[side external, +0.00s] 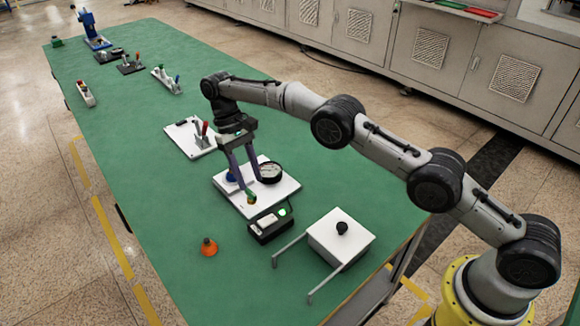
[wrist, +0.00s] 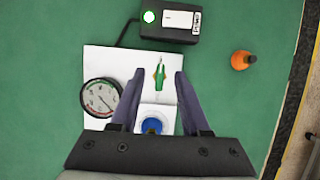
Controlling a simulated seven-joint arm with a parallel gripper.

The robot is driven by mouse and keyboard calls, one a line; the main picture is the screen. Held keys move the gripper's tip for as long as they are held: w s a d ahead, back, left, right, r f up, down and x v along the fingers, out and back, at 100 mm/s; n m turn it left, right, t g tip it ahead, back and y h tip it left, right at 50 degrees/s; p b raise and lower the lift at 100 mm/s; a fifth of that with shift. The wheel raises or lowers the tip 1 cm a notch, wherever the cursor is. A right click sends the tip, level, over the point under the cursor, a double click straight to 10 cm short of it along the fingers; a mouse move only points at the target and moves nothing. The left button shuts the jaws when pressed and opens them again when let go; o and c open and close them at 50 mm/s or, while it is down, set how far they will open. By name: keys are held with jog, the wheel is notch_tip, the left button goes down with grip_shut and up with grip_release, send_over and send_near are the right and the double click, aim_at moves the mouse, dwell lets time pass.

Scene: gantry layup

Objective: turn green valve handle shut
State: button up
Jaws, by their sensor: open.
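In the side external view the handle (side external: 249,191) is small and sits near the fingertips, above an orange part. My gripper (wrist: 158,84) is open, with one finger on each side of the handle in the wrist view. In the side external view my gripper (side external: 252,185) points down over the white board (side external: 228,193). I cannot tell whether either finger touches the handle.
A round gauge (wrist: 101,97) and a blue knob (wrist: 152,126) share the board. A black box (side external: 270,226) with a lit green button stands close by. A white box (side external: 341,238) with rails and an orange cone (side external: 209,247) stand nearer. Green bench (side external: 150,215) is clear at left.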

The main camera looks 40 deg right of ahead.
jog(key=s+d+r, duration=0.4)
jog(key=s+r, duration=0.5)
jog(key=s, duration=0.4)
dwell(0.4)
